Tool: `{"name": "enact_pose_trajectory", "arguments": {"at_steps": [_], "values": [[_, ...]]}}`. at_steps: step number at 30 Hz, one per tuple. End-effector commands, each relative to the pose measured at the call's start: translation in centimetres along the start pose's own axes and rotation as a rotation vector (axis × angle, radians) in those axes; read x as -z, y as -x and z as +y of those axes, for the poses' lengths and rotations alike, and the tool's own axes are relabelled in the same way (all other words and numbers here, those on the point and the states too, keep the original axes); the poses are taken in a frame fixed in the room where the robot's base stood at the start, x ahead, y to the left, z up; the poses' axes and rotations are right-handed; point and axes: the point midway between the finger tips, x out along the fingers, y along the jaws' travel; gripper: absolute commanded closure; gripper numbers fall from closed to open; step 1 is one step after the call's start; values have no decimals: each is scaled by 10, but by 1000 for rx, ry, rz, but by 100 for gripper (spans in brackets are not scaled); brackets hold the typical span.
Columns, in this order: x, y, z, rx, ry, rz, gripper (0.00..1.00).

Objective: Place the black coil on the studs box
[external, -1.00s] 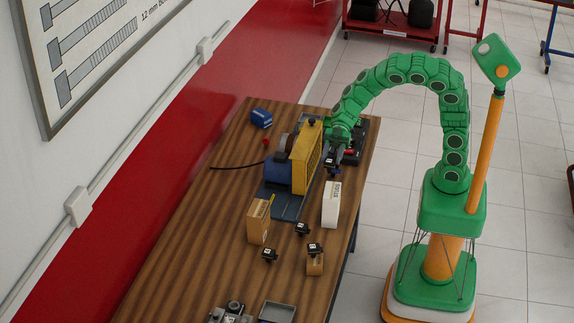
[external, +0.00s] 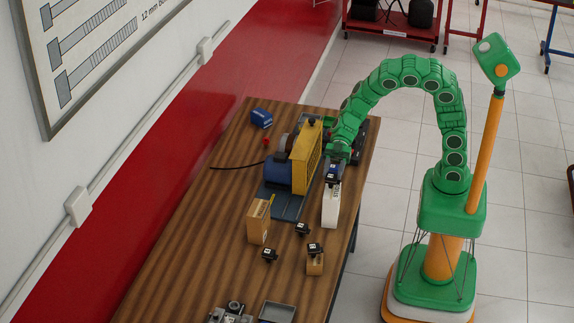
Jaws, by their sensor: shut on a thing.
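My gripper (external: 333,163) is shut on a small black coil (external: 331,174) with a pale mark on it. It holds the coil at the far end of a tall white box (external: 331,208). Whether the coil touches the box top or hangs just above it I cannot tell. The white box has dark lettering on its top, too small to read surely, and may be the studs box. The gripper's fingers are small and partly hidden by the wrist.
A blue and yellow machine (external: 306,158) stands left of my gripper. A brown carton (external: 258,222), a small box (external: 315,266) with a black coil (external: 315,249) on it, and two loose black coils (external: 270,255) (external: 302,229) stand nearer. A grey tray (external: 278,312) lies at the front.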

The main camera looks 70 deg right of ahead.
Motion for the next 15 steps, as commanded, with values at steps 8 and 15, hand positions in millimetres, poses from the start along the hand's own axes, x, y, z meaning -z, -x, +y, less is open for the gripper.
{"name": "enact_pose_trajectory", "arguments": {"at_steps": [8,15], "values": [[-7,-3,0,0,2,0,90],[-10,-4,0,0,2,0,52]]}}
